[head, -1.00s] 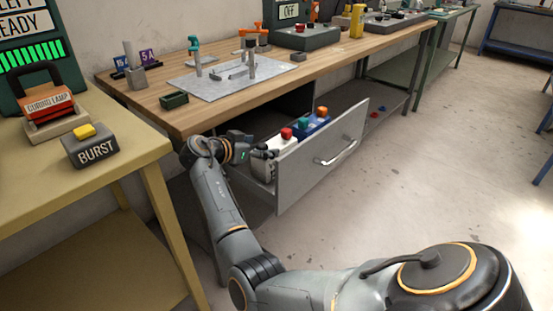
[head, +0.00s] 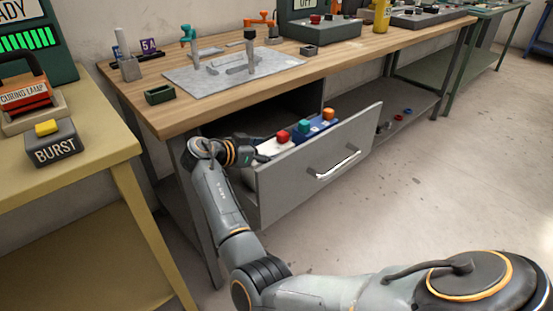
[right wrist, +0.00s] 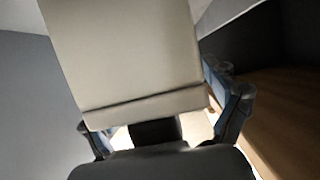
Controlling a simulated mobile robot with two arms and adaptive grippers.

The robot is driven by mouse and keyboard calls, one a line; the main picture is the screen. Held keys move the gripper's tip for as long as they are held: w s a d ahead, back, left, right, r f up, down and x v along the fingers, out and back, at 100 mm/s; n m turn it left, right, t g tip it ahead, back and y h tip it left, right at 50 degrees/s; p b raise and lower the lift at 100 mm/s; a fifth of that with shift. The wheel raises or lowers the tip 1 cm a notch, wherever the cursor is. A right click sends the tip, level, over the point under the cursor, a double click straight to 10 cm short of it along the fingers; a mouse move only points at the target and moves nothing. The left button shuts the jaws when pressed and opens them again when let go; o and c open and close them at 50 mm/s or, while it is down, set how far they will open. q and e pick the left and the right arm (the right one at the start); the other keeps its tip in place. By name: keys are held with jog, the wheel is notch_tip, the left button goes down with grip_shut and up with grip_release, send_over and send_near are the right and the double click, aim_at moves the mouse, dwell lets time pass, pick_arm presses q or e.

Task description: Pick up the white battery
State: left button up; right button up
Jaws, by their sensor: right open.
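My right gripper (head: 260,154) is at the left end of the drawer, right beside the battery. In the right wrist view a large pale block, the white battery (right wrist: 125,60), fills the middle. The open fingers of my right gripper (right wrist: 165,125) stand on either side of its near end. I cannot tell whether they touch it. My left gripper is not in view.
A blue battery (head: 318,127) stands behind the white one in the drawer, with teal and orange tops nearby. The drawer front with its handle (head: 338,165) stands close to my gripper. The wooden bench top (head: 135,100) overhangs the drawer.

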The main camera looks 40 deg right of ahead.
jog(key=shift+a+r, duration=0.1)
jog(key=shift+a, duration=0.05)
jog(key=c, duration=1.7)
jog(key=shift+w+r, duration=0.15)
jog(key=shift+r, duration=0.15)
grip_shut()
